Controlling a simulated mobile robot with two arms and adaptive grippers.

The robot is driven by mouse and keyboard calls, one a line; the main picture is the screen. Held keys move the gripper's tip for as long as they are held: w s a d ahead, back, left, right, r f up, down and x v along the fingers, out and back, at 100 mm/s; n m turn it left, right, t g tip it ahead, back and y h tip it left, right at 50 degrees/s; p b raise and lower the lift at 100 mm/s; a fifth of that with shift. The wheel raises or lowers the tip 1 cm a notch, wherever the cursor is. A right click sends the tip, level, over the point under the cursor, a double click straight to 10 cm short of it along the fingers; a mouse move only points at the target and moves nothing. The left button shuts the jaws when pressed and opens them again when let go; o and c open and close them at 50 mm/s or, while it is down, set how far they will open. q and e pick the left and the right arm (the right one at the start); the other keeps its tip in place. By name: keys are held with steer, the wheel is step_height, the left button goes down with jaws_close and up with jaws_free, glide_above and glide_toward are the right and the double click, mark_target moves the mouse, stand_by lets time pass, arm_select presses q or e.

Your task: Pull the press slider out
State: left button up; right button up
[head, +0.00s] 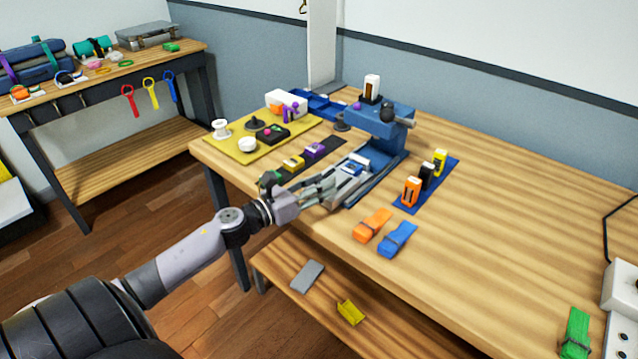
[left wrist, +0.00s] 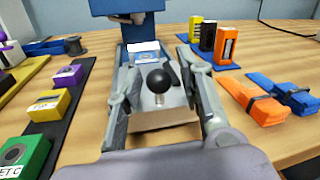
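The blue press (head: 385,122) stands on the wooden table, and its body shows at the top of the left wrist view (left wrist: 120,8). Its slider (left wrist: 172,98) lies in the blue base below, a light grey piece with a black ball knob (left wrist: 163,77). My left gripper (head: 335,185) reaches in over the slider from the front. In the left wrist view my left gripper's fingers (left wrist: 160,70) are spread wide, one on each side of the knob, with a gap to it. In the head view the fingers hide much of the slider. My right gripper is not in view.
A dark strip with small coloured blocks (head: 293,163) lies left of the press. A blue mat with orange, black and yellow blocks (head: 411,191) stands at its right. Orange (head: 372,225) and blue (head: 397,239) straps lie nearer. The table's right half is mostly clear.

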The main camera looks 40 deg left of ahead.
arm_select(q)
steer(key=shift+o, duration=0.2)
steer(key=shift+w, duration=0.1)
steer(key=v, duration=1.2)
stand_by(0.3)
steer(key=s+a+f+n+g+y, duration=0.1)
steer(key=a+f+n+y, duration=0.2)
steer(key=f+n, duration=0.55)
steer(key=s+a+f+n+g+y, duration=0.25)
steer(key=f+n, duration=0.25)
steer(key=f, duration=0.7)
steer(key=s+d+f+n+g+y, duration=0.1)
steer(key=s+d+f+n+g, duration=0.2)
steer(key=f, duration=0.6)
steer(key=s+f+n+g+y, duration=0.1)
steer(key=s+f+n, duration=0.3)
steer(key=f+n, duration=0.3)
steer(key=s+d+f+n+g+h, duration=0.1)
steer(key=s+d+f+n+g, duration=0.3)
steer(key=s+d+f, duration=0.6)
steer(key=s+d+f+n+g+h+p, duration=0.1)
steer(key=s+d+f+n+g, duration=0.4)
steer(key=s+d+f, duration=0.5)
steer(key=s+f+n, duration=0.1)
steer(key=s+n, duration=0.1)
steer(key=s, duration=0.3)
steer(key=shift+s, duration=0.4)
